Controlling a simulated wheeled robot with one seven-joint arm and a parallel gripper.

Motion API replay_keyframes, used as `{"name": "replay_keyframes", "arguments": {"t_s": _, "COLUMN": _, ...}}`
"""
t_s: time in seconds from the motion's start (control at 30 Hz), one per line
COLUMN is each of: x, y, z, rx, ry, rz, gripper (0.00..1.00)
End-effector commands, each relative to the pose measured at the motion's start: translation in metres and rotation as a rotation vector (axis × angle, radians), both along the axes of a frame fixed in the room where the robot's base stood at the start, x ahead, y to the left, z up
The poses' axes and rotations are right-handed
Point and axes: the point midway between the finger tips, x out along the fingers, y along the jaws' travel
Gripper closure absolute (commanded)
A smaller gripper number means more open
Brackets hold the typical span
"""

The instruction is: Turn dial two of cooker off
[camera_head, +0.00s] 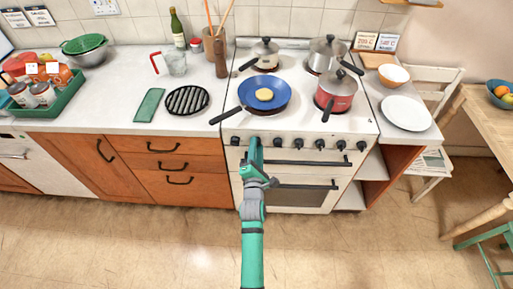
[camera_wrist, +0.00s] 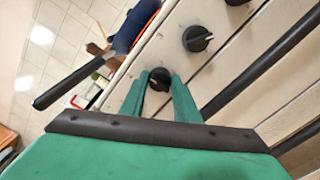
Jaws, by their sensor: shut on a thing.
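The white cooker (camera_head: 365,120) has a row of black dials along its front panel. My gripper (camera_head: 254,146) is at the left part of this row, in front of the second dial from the left, which it hides in the head view. In the wrist view the green fingers (camera_wrist: 160,80) are shut on this black dial (camera_wrist: 157,82), one on each side. A small pale mark shows on its face; its exact setting is hard to read. The leftmost dial (camera_head: 235,141) and the third dial (camera_head: 277,143) are free beside my gripper. A neighbouring dial (camera_wrist: 197,38) also shows in the wrist view.
A blue pan (camera_head: 280,92) with a round yellowish food stands on the front left hob, its handle (camera_head: 228,115) jutting out above the panel left of my gripper. A red pot (camera_head: 337,92) stands front right. The oven door handle (camera_head: 300,163) runs below the dials.

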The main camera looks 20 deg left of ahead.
Motion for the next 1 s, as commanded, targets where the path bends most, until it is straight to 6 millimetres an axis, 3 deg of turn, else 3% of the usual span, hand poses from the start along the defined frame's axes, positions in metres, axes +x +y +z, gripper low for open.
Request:
{"name": "replay_keyframes", "arguments": {"t_s": 0.07, "x": -0.001, "y": 0.002, "z": -0.001, "rx": 0.000, "ry": 0.001, "rz": 0.003, "gripper": 0.94}}
{"name": "replay_keyframes", "arguments": {"t_s": 0.1, "x": -0.001, "y": 0.002, "z": -0.001, "rx": 0.001, "ry": 0.002, "rz": 0.003, "gripper": 0.62}}
{"name": "replay_keyframes", "arguments": {"t_s": 0.17, "x": -0.001, "y": 0.002, "z": -0.001, "rx": 0.001, "ry": 0.002, "rz": 0.003, "gripper": 0.53}}
{"name": "replay_keyframes", "arguments": {"t_s": 0.57, "x": -0.006, "y": -0.002, "z": 0.000, "rx": 0.001, "ry": 0.001, "rz": -0.001, "gripper": 0.53}}
{"name": "replay_keyframes", "arguments": {"t_s": 1.0, "x": -0.075, "y": -0.020, "z": -0.001, "rx": 0.000, "ry": 0.002, "rz": 0.003, "gripper": 0.53}}
